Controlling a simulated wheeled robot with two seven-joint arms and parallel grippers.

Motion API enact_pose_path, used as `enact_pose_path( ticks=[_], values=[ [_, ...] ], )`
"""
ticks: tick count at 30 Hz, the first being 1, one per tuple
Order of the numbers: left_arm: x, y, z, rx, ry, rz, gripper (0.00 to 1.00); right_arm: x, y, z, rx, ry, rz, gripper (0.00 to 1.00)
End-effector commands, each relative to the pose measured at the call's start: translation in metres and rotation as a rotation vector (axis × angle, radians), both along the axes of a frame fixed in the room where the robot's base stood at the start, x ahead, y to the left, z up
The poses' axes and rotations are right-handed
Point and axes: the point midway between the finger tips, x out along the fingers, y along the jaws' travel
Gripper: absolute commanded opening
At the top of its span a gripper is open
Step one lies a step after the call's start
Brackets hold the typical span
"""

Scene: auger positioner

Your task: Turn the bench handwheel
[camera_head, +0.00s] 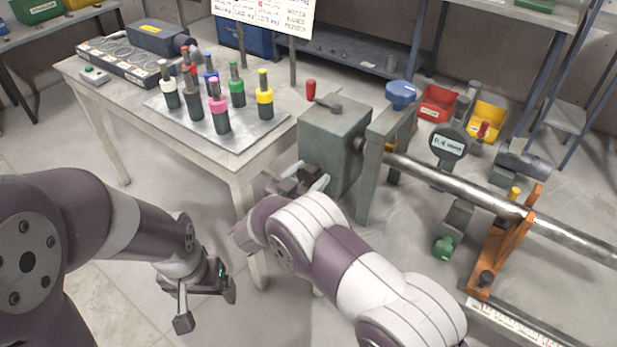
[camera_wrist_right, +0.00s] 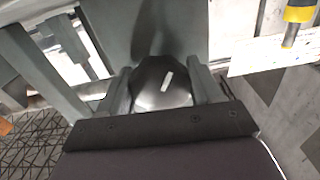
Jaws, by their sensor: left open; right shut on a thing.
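In the right wrist view, a dark faceted knob with a short white mark (camera_wrist_right: 163,88) sits between the two fingers of my right gripper (camera_wrist_right: 163,95), which is shut on it. I take this knob for the handwheel. In the head view my right gripper (camera_head: 298,183) is at the near lower side of the grey machine housing (camera_head: 335,140), and my own arm hides most of the knob. A crank with a red grip (camera_head: 311,90) stands on top of the housing. My left gripper (camera_head: 207,300) is open and empty, low above the floor, apart from the bench.
A table (camera_head: 135,112) at the left bears a metal plate with several coloured-collar tool holders (camera_head: 218,108). A long steel shaft (camera_head: 465,185) runs right from the housing to an orange support (camera_head: 505,245). Red (camera_head: 437,102) and yellow (camera_head: 487,120) bins stand behind the shaft.

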Motion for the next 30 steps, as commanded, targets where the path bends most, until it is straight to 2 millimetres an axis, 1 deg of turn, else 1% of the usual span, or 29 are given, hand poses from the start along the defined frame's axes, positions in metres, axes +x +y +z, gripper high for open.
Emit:
enact_pose_path(
  ticks=[9, 18, 30],
  values=[
    [0.000, 0.000, -0.018, 0.000, 0.000, 0.000, 0.87, 0.000, 0.000, -0.003, 0.159, -0.116, 0.000, 0.34],
    [0.000, 0.000, -0.031, 0.000, 0.000, 0.000, 0.87, 0.001, 0.001, -0.003, 0.308, -0.222, -0.001, 0.34],
    [0.000, 0.000, -0.037, 0.000, 0.000, 0.000, 0.87, 0.001, 0.001, -0.001, 0.389, -0.280, -0.001, 0.33]
  ],
)
